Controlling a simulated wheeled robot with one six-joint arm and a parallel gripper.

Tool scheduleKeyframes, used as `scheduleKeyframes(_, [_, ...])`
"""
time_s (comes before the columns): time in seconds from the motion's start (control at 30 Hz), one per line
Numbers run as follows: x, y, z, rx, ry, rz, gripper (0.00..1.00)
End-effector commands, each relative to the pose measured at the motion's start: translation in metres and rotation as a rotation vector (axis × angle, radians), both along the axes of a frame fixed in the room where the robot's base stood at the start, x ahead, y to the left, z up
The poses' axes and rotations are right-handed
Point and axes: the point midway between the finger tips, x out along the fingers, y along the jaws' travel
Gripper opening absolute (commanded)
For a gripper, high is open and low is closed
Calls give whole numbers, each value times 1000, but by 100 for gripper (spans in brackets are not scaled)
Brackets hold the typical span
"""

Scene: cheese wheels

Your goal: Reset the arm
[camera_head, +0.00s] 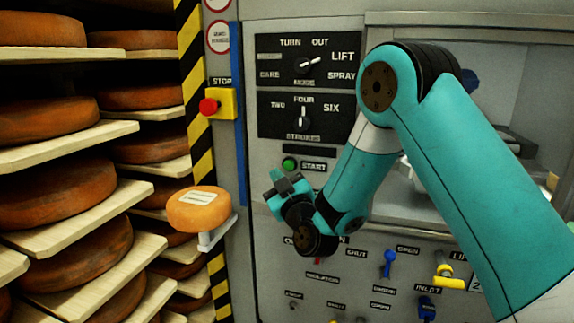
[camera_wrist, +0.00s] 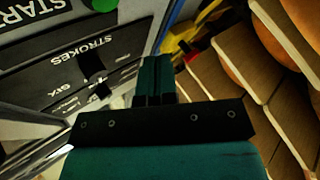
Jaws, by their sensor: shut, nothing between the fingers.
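My teal arm reaches in from the right in the head view and bends down in front of the machine's control panel. My gripper (camera_head: 284,182) is in front of the panel, just below the green start button (camera_head: 290,164), with its fingers shut and empty. In the wrist view my gripper (camera_wrist: 155,68) shows as teal fingers closed together above a dark bracket. I cannot tell whether the fingertips touch the panel. Part of the lower panel is hidden behind my wrist.
The panel has a mode dial (camera_head: 310,63), a strokes dial (camera_head: 303,118), a red stop button (camera_head: 209,106), a blue lever (camera_head: 389,262) and a yellow valve (camera_head: 447,277). A small orange cheese (camera_head: 198,210) sits on a bracket at left. Shelves of cheese wheels (camera_head: 45,120) stand further left.

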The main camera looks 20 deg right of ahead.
Motion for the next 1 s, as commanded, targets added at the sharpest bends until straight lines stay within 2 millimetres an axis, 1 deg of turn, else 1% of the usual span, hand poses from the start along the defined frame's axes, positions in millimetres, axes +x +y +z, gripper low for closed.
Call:
scheduleKeyframes(0.47, [0,0,0,0,2,2,0])
scheduleKeyframes(0.57, [-1,6,5,11,34,36,0])
scheduleKeyframes(0.67, [-8,24,13,36,137,131,0])
scheduleKeyframes(0.77, [-27,48,20,69,311,263,0])
scheduleKeyframes(0.8, [-40,58,22,83,396,316,0])
scheduleKeyframes(0.87, [-61,71,23,99,529,385,0])
scheduleKeyframes(0.97, [-105,86,22,116,759,473,0])
scheduleKeyframes(1.0, [-125,89,21,117,854,497,0])
